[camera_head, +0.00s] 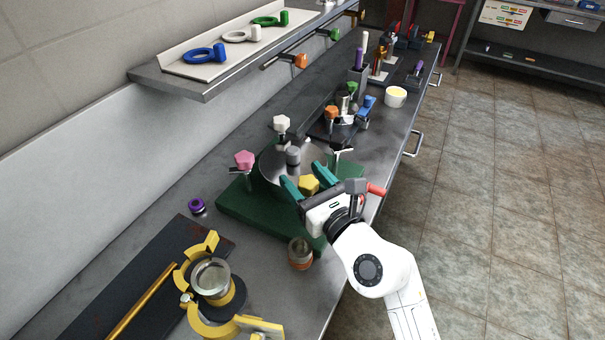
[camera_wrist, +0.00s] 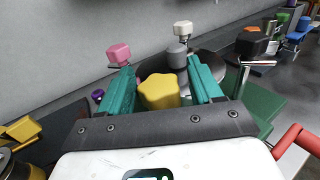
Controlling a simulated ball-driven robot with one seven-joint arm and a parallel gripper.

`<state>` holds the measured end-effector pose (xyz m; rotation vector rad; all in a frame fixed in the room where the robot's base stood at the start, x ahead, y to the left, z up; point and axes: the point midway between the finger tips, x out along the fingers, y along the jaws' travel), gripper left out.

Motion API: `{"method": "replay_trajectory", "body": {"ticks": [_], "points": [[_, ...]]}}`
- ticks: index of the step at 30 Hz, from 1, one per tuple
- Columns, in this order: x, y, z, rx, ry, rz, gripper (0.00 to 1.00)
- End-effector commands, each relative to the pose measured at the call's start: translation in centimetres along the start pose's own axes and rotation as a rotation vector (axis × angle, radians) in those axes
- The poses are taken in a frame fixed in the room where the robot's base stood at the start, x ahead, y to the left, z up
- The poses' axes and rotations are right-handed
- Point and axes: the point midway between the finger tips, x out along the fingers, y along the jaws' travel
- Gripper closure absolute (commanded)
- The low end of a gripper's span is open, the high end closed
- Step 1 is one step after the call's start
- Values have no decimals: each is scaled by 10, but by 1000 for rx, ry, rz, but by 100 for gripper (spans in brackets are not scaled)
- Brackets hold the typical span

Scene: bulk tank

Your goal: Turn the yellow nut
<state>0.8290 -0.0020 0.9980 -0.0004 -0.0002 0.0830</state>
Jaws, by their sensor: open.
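The yellow nut (camera_head: 309,184) is a lobed knob at the near side of a round steel tank lid on a green base (camera_head: 236,207). In the wrist view the yellow nut (camera_wrist: 159,91) lies between the two teal fingers. My gripper (camera_head: 307,182) is open, with one finger on each side of the nut; it also shows in the wrist view (camera_wrist: 160,84). I cannot tell whether either finger touches the nut. A pink knob (camera_head: 244,159) and a white knob (camera_head: 281,123) stand at the lid's rim. The nut's lower part is hidden.
A grey cylinder (camera_head: 293,156) rises from the lid's middle. A jar (camera_head: 300,253) stands near the bench's front edge. A yellow clamp fixture (camera_head: 213,278) is at the near left. Coloured tools and a white bowl (camera_head: 396,97) are farther back. A shelf (camera_head: 215,79) overhangs the left.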

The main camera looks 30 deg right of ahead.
Motion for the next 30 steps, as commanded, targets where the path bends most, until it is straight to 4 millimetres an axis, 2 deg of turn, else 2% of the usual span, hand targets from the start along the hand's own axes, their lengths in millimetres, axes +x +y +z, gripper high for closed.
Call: {"method": "replay_trajectory", "body": {"ticks": [4,13,27,30], "points": [[9,0,0,0,0,0,35],[10,0,0,0,0,0,36],[10,0,0,0,0,0,81],[10,0,0,0,1,0,86]]}}
